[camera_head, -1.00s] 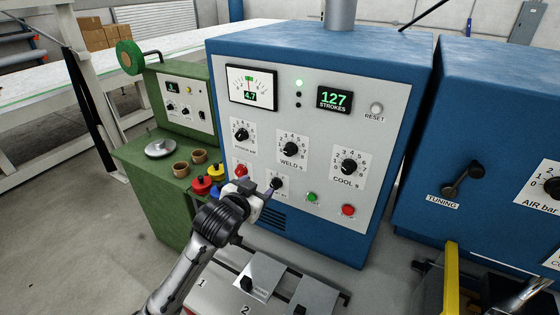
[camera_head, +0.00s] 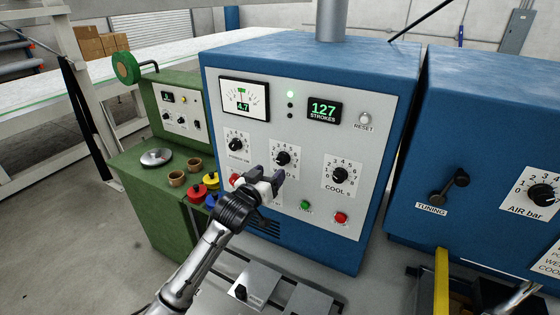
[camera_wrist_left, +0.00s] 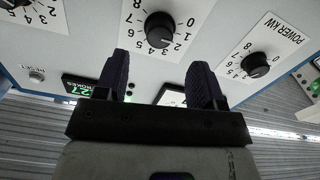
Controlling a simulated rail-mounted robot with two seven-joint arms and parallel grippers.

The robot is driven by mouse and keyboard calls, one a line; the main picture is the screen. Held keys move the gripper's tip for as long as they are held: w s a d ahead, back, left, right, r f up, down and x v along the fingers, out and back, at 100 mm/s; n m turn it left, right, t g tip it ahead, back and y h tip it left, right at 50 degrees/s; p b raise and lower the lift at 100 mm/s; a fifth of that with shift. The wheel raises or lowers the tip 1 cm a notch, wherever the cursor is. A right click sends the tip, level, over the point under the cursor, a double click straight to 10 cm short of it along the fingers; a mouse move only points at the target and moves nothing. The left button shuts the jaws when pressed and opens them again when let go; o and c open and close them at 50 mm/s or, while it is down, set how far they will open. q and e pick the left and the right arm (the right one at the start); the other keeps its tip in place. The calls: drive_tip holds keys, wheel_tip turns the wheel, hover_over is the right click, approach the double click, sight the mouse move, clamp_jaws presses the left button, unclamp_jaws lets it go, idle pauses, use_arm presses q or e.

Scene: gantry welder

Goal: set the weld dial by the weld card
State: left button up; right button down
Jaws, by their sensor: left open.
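The weld dial (camera_head: 282,158) is a black knob on a white numbered plate in the middle of the blue welder's grey panel. It also shows upside down in the left wrist view (camera_wrist_left: 160,28), beyond and between my fingers. My left gripper (camera_head: 266,175) is open and empty, just below the weld dial and covering part of its label. The fingers show apart in the left wrist view (camera_wrist_left: 160,82); none appears to touch the knob. A card (camera_head: 548,262) with lines starting "PO", "WE" and "COOL" is cut off at the right edge.
The power dial (camera_head: 236,145) and cool dial (camera_head: 341,175) flank the weld dial. A green button (camera_head: 305,205), a red button (camera_head: 341,218) and the reset button (camera_head: 365,118) are on the same panel. A green cabinet (camera_head: 150,205) stands at left.

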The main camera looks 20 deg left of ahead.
sight(280, 162)
use_arm(q)
drive_tip(key=w, duration=0.4)
drive_tip(key=shift+w+d+p, duration=0.3)
drive_tip(key=shift+w+d, duration=0.05)
drive_tip(key=shift+w, duration=0.05)
drive_tip(key=shift+w+d, duration=0.15)
drive_tip(key=shift+w, duration=0.75)
drive_tip(key=shift+c, duration=0.3)
drive_tip(key=c, duration=0.9)
drive_tip(key=shift+o, duration=0.2)
drive_tip(key=shift+m, duration=0.3)
